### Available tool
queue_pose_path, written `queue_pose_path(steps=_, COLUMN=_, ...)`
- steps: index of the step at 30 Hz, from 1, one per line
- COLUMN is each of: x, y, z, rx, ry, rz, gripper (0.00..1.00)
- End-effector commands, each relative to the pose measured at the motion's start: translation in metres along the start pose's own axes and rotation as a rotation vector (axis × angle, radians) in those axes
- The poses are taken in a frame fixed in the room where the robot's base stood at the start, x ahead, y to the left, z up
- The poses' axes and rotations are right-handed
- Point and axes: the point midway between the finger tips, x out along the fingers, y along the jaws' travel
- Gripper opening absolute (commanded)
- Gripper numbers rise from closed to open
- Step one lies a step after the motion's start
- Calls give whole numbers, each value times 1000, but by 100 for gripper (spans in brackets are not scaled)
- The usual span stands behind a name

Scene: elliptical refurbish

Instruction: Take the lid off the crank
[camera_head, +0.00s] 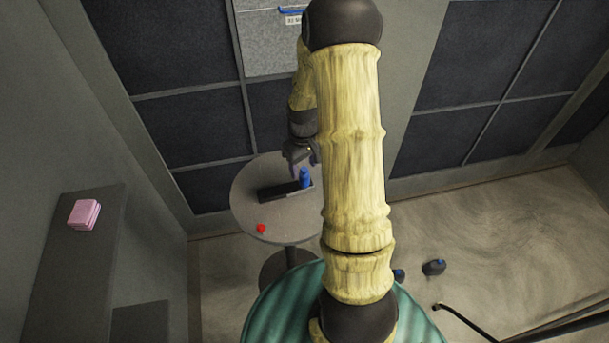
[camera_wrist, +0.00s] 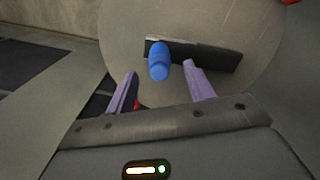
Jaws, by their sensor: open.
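A dark flat bar (camera_head: 275,193), which looks like the crank, lies on the round grey table. A blue rounded cylinder (camera_head: 305,177) stands on it, toward its right end; it looks like the lid. In the wrist view, the blue piece (camera_wrist: 158,62) rises from the left part of the dark bar (camera_wrist: 212,56). My gripper (camera_head: 301,158) is above the table, close to the blue piece. In the wrist view its two purple fingers (camera_wrist: 160,70) are apart, with the blue piece showing between their tips. Nothing is gripped. I cannot tell the exact height gap.
A small red object (camera_head: 261,228) lies near the front left edge of the round table (camera_head: 245,195). A wall panel stands behind. Pink blocks (camera_head: 84,213) sit on a grey shelf at left. A dark, blue-topped item (camera_head: 434,267) is on the floor at right.

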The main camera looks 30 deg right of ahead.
Motion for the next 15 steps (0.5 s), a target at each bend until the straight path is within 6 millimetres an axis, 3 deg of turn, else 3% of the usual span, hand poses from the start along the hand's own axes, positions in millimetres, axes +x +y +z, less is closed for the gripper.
queue_pose_path(steps=5, x=5, y=0, z=1, rx=0, ry=-2, rz=-1, gripper=53)
queue_pose_path(steps=15, x=45, y=0, z=4, rx=0, ry=-3, rz=-1, gripper=53)
